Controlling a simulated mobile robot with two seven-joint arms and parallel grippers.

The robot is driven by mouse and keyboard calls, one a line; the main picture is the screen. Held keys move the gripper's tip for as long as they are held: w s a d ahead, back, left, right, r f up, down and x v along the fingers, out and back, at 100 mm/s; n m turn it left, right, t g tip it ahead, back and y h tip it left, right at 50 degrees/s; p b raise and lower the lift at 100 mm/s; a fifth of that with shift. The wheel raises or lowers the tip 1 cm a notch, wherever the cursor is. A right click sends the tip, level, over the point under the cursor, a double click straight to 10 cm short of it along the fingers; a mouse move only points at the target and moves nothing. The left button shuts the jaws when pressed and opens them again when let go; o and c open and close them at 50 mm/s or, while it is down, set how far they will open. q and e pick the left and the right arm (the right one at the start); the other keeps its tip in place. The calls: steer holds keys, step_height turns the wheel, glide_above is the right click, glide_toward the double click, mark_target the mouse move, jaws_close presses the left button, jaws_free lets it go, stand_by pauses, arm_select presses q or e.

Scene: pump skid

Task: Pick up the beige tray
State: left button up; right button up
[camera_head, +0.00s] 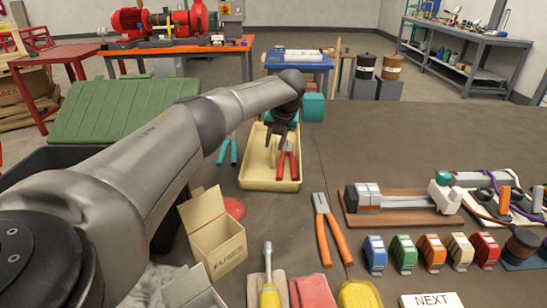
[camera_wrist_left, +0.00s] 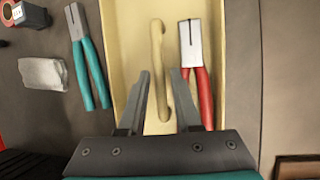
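The beige tray (camera_head: 254,184) stands on the dark bench top beyond the middle, and it fills the centre of the left wrist view (camera_wrist_left: 236,100). A raised beige handle (camera_wrist_left: 156,50) runs along its middle. Red-handled pliers (camera_wrist_left: 192,60) lie inside, right of the handle. My left gripper (camera_head: 277,142) is above the tray, pointing down. In the left wrist view its fingers (camera_wrist_left: 162,74) are open, one on each side of the handle in the picture. I cannot tell whether they reach down to handle height. My right gripper is not in view.
Teal-handled pliers (camera_wrist_left: 86,60) lie just left of the tray. A cardboard box (camera_head: 220,245) and orange-handled pliers (camera_head: 328,228) are nearer. A mounted device on a wooden board (camera_head: 400,204) stands to the right. The bench right of the tray is mostly clear.

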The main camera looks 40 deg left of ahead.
arm_select(q)
steer(key=shift+a+f, duration=0.1)
steer(key=shift+f, duration=0.15)
steer(key=shift+c, duration=0.4)
jaws_close()
steer(key=shift+r, duration=0.1)
